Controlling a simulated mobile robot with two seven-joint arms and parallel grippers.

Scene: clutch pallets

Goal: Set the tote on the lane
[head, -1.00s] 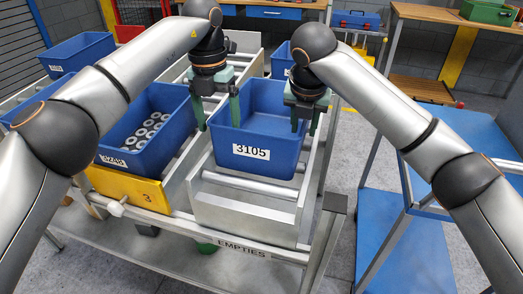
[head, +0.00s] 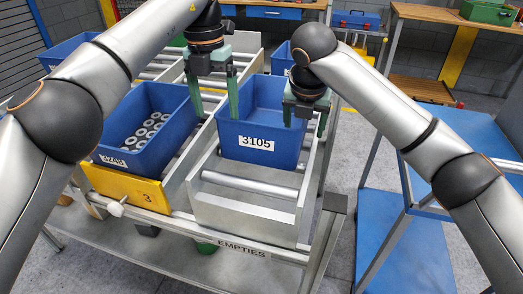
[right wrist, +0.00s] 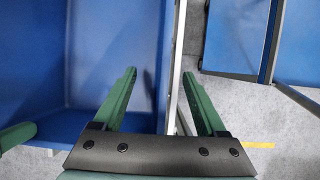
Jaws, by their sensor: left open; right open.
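The blue tote labelled 3105 (head: 256,143) sits upright on the roller lane marked EMPTIES (head: 245,205), between its side rails and back from the front stop. My left gripper (head: 214,108) is open at the tote's left wall, one finger to each side of it in the picture; contact cannot be told. My right gripper (head: 305,122) is open at the tote's right side. In the right wrist view, its fingers (right wrist: 162,85) straddle the tote's right wall and the lane's rail, one finger over the tote's inside. The visible part of the tote's inside looks empty.
A blue tote labelled 3248 (head: 148,130), holding grey rings, stands in the left lane behind a yellow plate (head: 127,186). A blue cart (head: 400,240) stands to the right. The rollers in front of tote 3105 are bare.

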